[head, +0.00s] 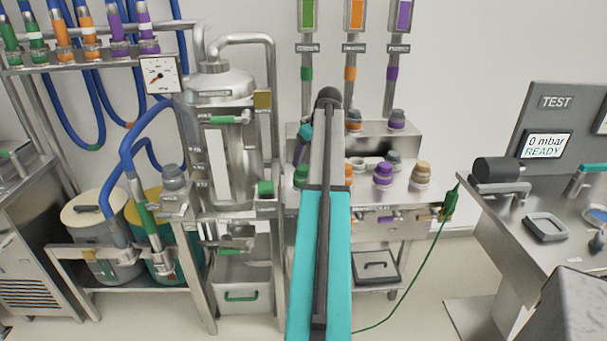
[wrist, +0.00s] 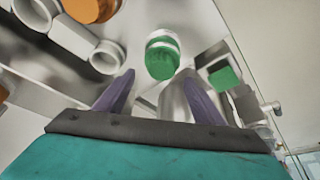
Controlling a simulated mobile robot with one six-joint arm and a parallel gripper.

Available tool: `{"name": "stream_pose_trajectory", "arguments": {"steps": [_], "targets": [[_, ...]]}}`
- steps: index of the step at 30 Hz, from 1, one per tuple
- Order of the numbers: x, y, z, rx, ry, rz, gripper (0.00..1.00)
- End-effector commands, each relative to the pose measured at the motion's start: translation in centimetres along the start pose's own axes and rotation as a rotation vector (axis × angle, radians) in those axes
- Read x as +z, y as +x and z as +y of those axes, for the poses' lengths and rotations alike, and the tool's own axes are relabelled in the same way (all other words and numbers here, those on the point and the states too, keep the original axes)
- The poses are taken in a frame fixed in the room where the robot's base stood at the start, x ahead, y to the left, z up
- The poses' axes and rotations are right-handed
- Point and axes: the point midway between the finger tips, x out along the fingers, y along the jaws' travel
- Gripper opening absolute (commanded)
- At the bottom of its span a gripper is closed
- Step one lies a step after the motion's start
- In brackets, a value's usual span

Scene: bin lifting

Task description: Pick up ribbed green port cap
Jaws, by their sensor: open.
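A green port cap (head: 301,176) with a pale base stands on the steel bench left of my arm, which partly covers it in the head view. In the wrist view the green cap (wrist: 162,58) with its white collar lies just beyond the fingertips, roughly between them. My gripper (wrist: 158,80) is open and empty, with two dark purple fingers spread apart. The gap between fingertips and cap is hard to judge. In the head view my arm hides the fingers.
The steel bench (head: 402,203) also holds a purple cap (head: 383,175), a tan cap (head: 421,173) and several others. A green block (head: 265,188) on the steel vessel's frame is close on the left. An orange round part (wrist: 92,8) and white rings are near in the wrist view.

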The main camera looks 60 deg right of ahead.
Motion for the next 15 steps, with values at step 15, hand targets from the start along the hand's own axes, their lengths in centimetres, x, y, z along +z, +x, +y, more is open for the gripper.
{"name": "stream_pose_trajectory", "arguments": {"steps": [15], "targets": [[0.3, 4.3, -0.2, 0.0, 0.0, -0.001, 0.63]]}}
